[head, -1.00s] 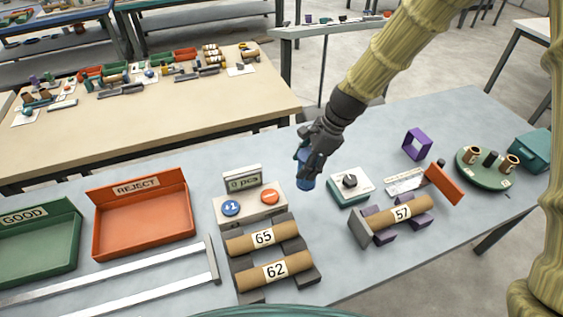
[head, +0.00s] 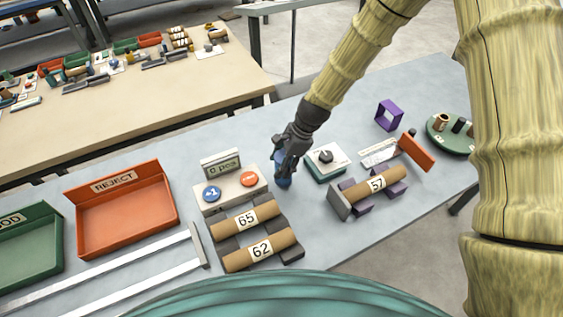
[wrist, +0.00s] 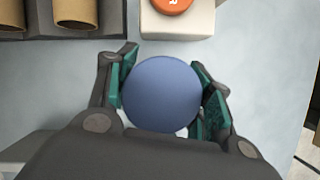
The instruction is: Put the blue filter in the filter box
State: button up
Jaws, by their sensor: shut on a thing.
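The blue filter (wrist: 162,93) is a round blue piece seen end-on in the wrist view, between the green pads of my gripper. My gripper (head: 284,168) is shut on it. No thing marked as the filter box can be made out; a small teal-and-white box (head: 325,173) with a dark knob stands just right of my gripper.
A counter box (head: 229,195) with blue and orange buttons stands left of my gripper. Below it, rolls 65 (head: 232,223) and 62 (head: 245,255) lie on a rack. Roll 57 (head: 362,190) lies at right. An orange reject tray (head: 125,220) is farther left.

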jog(key=shift+f, duration=0.25)
jog(key=shift+f, duration=0.15)
jog(key=o, duration=1.1)
